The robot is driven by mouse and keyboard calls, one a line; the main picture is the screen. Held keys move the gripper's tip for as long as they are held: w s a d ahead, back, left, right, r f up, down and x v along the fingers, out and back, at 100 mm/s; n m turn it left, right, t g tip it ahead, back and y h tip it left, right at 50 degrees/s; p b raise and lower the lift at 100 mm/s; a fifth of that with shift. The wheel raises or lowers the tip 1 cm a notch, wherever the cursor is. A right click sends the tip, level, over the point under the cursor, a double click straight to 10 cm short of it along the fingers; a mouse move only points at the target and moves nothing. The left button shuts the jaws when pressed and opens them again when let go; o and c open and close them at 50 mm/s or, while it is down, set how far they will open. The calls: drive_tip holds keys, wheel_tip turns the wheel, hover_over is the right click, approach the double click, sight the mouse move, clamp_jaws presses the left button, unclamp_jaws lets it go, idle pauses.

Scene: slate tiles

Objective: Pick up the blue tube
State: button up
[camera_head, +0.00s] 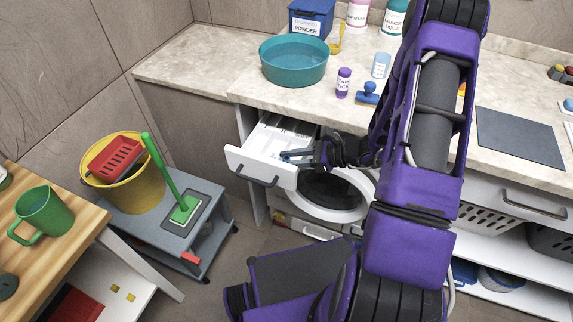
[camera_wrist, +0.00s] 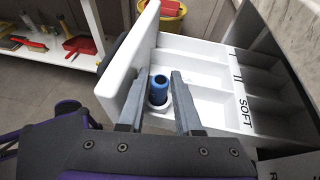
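The blue tube (camera_wrist: 159,91) stands in a white drawer (camera_wrist: 192,72), its lower end inside a white ring-like holder or recess near the drawer's front panel. My gripper (camera_wrist: 160,73) is open, with one grey finger on each side of the tube in the wrist view. A gap shows between the tube and each finger, and nothing is gripped. In the head view my gripper (camera_head: 288,156) is over the pulled-out drawer (camera_head: 240,160) above the washing machine. I cannot make out the tube for certain there.
The drawer has several compartments, one marked SOFT. The counter above carries a teal basin (camera_head: 293,73), a purple bottle (camera_head: 343,82) and a blue stamp-like object (camera_head: 367,95). A grey cart (camera_head: 216,232) with a yellow bucket (camera_head: 141,190) stands at left.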

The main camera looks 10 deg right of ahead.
drive_tip(key=shift+w+a, duration=0.1)
drive_tip(key=shift+a, duration=0.1)
clamp_jaws()
